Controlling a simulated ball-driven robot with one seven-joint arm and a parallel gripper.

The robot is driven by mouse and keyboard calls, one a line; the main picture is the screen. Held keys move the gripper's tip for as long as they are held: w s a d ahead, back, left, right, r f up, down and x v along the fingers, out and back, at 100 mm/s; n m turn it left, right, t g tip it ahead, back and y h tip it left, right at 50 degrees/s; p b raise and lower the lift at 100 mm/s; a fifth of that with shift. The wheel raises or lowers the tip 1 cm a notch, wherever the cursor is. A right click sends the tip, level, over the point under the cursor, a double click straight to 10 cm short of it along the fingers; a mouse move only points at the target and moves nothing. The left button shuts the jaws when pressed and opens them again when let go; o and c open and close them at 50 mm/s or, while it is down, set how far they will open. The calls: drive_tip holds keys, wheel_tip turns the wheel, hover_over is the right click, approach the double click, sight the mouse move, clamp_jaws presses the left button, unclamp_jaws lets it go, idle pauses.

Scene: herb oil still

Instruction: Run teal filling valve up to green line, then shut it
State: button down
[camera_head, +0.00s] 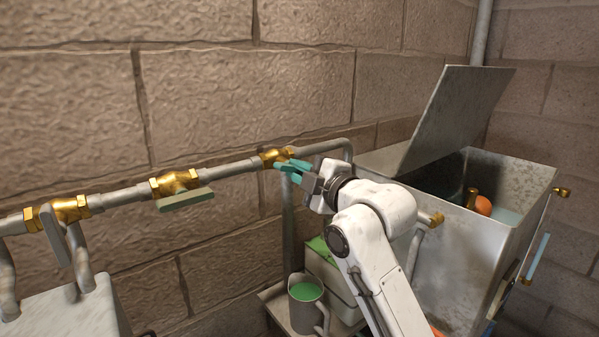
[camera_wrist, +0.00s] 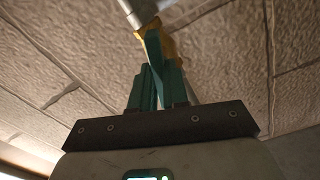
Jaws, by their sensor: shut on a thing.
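My gripper (camera_head: 296,174) has teal fingers and is at the brass valve (camera_head: 272,157) on the wall pipe, left of the tank. In the wrist view my gripper (camera_wrist: 158,82) is shut on the teal handle (camera_wrist: 153,48), which stands between its fingers below a brass fitting. I cannot tell from the frames whether the valve is open. The open metal tank (camera_head: 458,262) holds pale liquid (camera_head: 507,215) and an orange float (camera_head: 483,205). A light blue strip (camera_head: 538,260) is on its right side. I cannot make out a green line.
A second brass valve (camera_head: 175,181) with a grey-green handle (camera_head: 186,200) and a third with a grey handle (camera_head: 53,233) are farther left. A mug of green liquid (camera_head: 306,291) stands beside a green-topped box (camera_head: 333,280) below my arm. The tank's lid (camera_head: 455,115) is raised.

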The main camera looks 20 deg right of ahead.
drive_tip(key=m, duration=0.3)
drive_tip(key=shift+f+m, duration=0.1)
drive_tip(key=shift+m, duration=0.2)
drive_tip(key=m+p, duration=0.1)
drive_tip(key=m, duration=0.2)
drive_tip(key=shift+m, duration=0.3)
drive_tip(key=m+p, duration=0.1)
drive_tip(key=m, duration=0.3)
drive_tip(key=shift+m+p, duration=0.55)
drive_tip(key=shift+m, duration=1.15)
drive_tip(key=c, duration=1.1)
unclamp_jaws()
drive_tip(key=shift+s, duration=0.1)
